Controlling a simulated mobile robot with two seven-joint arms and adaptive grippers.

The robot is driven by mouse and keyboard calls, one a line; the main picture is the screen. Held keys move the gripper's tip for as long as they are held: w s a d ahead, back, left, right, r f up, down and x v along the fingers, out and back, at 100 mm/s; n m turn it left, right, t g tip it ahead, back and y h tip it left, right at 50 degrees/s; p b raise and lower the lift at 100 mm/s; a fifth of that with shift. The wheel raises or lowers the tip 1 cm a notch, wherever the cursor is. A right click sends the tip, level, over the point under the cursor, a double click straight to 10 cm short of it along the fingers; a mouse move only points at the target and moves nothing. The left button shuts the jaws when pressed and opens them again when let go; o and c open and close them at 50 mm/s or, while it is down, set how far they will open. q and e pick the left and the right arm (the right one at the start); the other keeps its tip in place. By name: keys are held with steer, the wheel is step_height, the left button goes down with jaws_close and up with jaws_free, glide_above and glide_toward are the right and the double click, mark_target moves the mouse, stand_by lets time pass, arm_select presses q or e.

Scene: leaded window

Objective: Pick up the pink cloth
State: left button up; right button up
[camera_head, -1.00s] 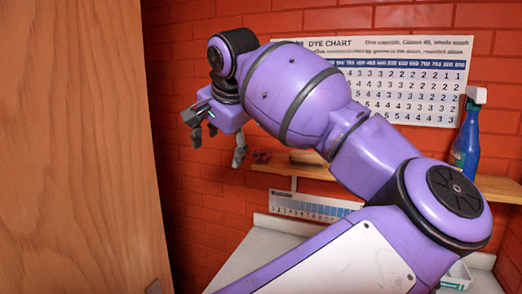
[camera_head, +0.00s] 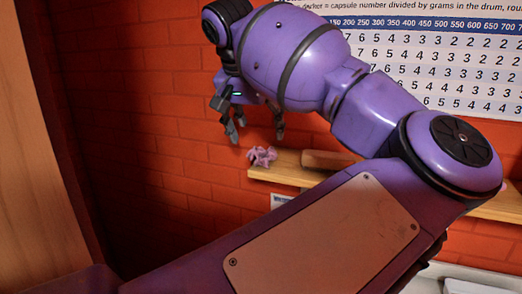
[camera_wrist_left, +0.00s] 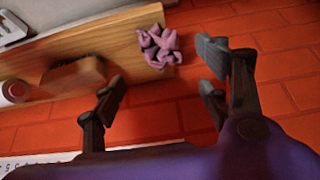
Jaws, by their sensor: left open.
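The pink cloth (camera_head: 262,156) lies crumpled at the left end of a wooden shelf (camera_head: 288,176). In the left wrist view the cloth (camera_wrist_left: 159,46) sits at the shelf's end, against red brick. My left gripper (camera_head: 256,132) is open and empty, just above the cloth in the head view, with its fingers to either side. In the wrist view the cloth shows beyond the gap between the fingertips (camera_wrist_left: 161,78), apart from them. My right gripper is not in view.
A dye chart (camera_head: 440,60) hangs on the red brick wall above. A wooden panel (camera_head: 40,170) stands at the left. The wall left of the shelf end is bare.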

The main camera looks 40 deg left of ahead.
mark_target(261, 150)
arm_select(q)
steer(key=shift+s+p+x, duration=0.2)
steer(key=shift+p+x, duration=0.15)
steer(key=shift+x, duration=1.05)
steer(key=x, duration=0.4)
steer(key=shift+a+f+p, duration=0.1)
steer(key=shift+f+p, duration=0.25)
steer(key=shift+f, duration=0.05)
steer(key=c, duration=0.8)
